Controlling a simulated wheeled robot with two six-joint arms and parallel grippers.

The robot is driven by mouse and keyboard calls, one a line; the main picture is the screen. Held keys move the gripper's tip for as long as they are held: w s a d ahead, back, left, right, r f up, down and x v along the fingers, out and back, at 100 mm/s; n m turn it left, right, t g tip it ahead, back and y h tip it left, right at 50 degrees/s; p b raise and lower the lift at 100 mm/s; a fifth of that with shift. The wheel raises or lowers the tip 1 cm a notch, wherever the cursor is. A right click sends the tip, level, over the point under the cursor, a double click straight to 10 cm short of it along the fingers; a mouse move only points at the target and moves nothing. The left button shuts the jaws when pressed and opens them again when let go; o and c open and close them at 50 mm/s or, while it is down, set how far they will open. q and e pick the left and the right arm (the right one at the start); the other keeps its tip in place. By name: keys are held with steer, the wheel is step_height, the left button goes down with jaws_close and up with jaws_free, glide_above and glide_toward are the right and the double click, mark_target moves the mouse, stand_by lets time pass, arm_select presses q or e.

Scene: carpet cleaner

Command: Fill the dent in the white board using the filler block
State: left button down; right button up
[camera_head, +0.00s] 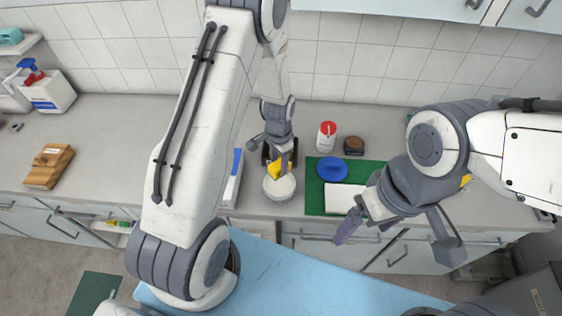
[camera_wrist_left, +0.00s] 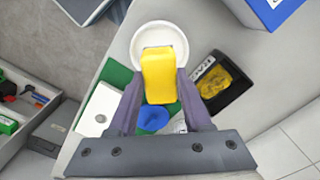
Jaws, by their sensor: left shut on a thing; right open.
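My left gripper (camera_head: 279,160) is shut on a yellow block (camera_head: 279,171). In the left wrist view the yellow block (camera_wrist_left: 159,75) sits between both fingers and overlaps a round white bowl (camera_wrist_left: 172,34). In the head view the white bowl (camera_head: 280,188) is just below the block; I cannot tell whether they touch. The white board (camera_head: 341,199) lies on a green mat (camera_head: 315,203), partly covered by my right gripper. A small dark spot shows on the white board (camera_wrist_left: 99,110) in the left wrist view. My right gripper (camera_head: 396,234) is open and empty near the counter front.
A blue round item (camera_head: 332,168) lies on the mat. A red-capped white bottle (camera_head: 326,137) and a brown item (camera_head: 354,145) stand behind. A black tray (camera_wrist_left: 224,85) with yellow contents is beside the bowl. A wooden block (camera_head: 49,166) is far left.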

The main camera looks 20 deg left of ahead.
mark_target(279, 174)
stand_by(0.5)
arm_select(q)
steer(key=shift+s+f+b, duration=0.1)
steer(key=shift+f+b, duration=2.25)
steer(key=shift+f, duration=0.6)
steer(key=shift+f+b, duration=0.45)
steer(key=shift+f, duration=0.15)
steer(key=shift+r, duration=0.1)
steer(key=shift+r+p, duration=2.7)
steer(key=shift+r, duration=0.8)
steer(key=shift+f, duration=0.1)
